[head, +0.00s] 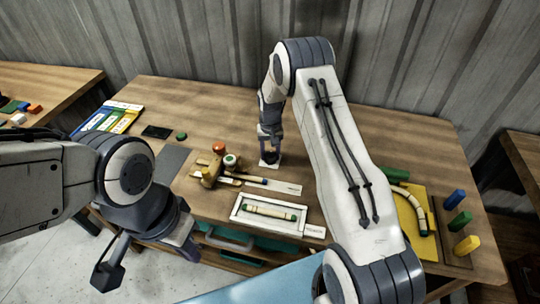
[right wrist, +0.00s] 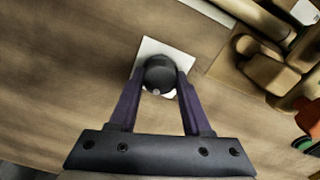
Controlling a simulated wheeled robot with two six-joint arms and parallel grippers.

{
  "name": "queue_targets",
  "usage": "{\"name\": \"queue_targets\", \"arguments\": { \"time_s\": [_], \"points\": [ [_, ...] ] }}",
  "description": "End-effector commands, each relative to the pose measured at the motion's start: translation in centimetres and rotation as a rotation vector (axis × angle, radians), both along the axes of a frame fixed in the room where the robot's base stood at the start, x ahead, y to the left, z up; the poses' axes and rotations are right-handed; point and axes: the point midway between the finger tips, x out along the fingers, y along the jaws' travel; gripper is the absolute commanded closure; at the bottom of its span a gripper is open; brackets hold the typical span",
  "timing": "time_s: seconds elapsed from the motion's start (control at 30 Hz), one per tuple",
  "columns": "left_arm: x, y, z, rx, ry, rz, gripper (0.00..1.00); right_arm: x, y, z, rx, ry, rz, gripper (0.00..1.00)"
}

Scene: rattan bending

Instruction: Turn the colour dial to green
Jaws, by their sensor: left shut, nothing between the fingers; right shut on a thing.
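The dial is a dark round knob (right wrist: 159,72) on a small white square plate (right wrist: 178,48), seen in the right wrist view. My right gripper (right wrist: 160,82) is shut on the knob, with one purple finger on each side. A small light mark shows on the knob's near edge. No green marking is visible on the plate, though the fingers cover part of it. In the head view my right gripper (head: 269,152) points down at the plate (head: 270,163), and the knob is hidden. My left gripper (head: 184,247) is shut and empty, off the table's front left.
A framed tray (head: 267,227) with a rattan piece lies at the front. Wooden tools (head: 212,173) and red and green round pieces lie left of the dial. A yellow board (head: 412,226) and coloured blocks (head: 456,199) are at right. Colour cards (head: 110,118) lie back left.

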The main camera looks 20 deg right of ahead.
Motion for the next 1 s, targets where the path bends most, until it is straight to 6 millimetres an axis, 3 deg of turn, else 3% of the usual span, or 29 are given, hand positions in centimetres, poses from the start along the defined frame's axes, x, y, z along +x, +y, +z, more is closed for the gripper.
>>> {"name": "queue_targets", "arguments": {
  "time_s": [0.63, 0.67, 0.7, 0.73, 1.0],
  "points": [
    [0.0, 0.0, -0.23, 0.0, 0.0, 0.0, 1.0, 0.05, -0.02, 0.14, 0.0, -0.001, -0.05, 1.0],
    [0.0, 0.0, -0.23, 0.0, 0.0, 0.0, 1.0, 0.05, -0.02, 0.14, 0.0, -0.001, -0.05, 0.44],
    [0.0, 0.0, -0.23, 0.0, 0.0, 0.0, 1.0, 0.05, -0.02, 0.13, 0.0, -0.001, -0.05, 0.29],
    [0.0, 0.0, -0.23, 0.0, 0.0, 0.0, 1.0, 0.05, -0.02, 0.13, 0.0, -0.001, -0.05, 0.22],
    [0.0, 0.0, -0.25, 0.0, 0.0, 0.0, 1.0, 0.02, -0.01, 0.06, 0.0, -0.001, -0.049, 0.22]
  ]
}}
